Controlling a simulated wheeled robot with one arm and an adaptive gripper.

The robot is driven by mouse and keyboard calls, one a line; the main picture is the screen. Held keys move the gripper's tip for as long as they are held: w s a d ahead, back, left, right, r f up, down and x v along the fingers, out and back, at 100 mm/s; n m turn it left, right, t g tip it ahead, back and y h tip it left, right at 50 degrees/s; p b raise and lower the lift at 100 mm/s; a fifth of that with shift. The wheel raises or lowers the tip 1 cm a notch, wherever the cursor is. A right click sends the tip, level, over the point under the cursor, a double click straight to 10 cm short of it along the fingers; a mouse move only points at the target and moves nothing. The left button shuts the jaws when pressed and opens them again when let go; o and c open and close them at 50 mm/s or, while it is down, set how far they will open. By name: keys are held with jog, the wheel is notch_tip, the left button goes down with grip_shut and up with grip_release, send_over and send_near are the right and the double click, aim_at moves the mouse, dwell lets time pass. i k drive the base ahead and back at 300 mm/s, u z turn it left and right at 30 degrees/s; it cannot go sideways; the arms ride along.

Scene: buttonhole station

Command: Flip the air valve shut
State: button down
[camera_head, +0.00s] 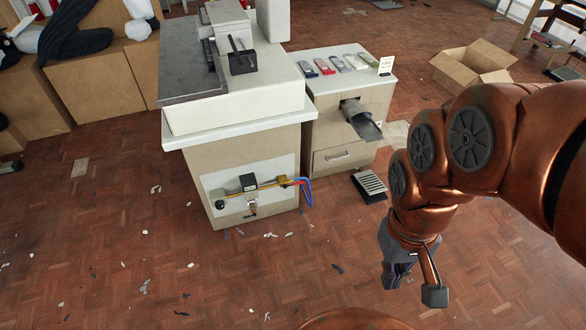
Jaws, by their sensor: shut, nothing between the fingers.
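The air valve assembly is on a white panel (274,168) on the front of a cabinet, left of centre. A yellow air line (268,185) runs across the panel through a black-topped block (248,182), with a brass fitting (283,181) and blue and red hoses (306,190) at its right end. A small yellowish part (252,208) hangs below the block; the valve lever's position is too small to tell. My gripper (396,280) points down over open floor, right of and well apart from the panel. It is shut and empty.
A grey machine (233,55) stands on the cabinet. A side cabinet (340,110) beside it carries several small items and a white card (386,65). A black foot pedal (369,187) lies on the floor. An open carton (472,68) is behind. Floor before the panel is clear except scraps.

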aim_at(284, 186)
jog(key=u, duration=0.05)
jog(key=k, duration=0.65)
jog(key=u, duration=0.45)
jog(key=i, duration=1.65)
jog(key=u, duration=0.1)
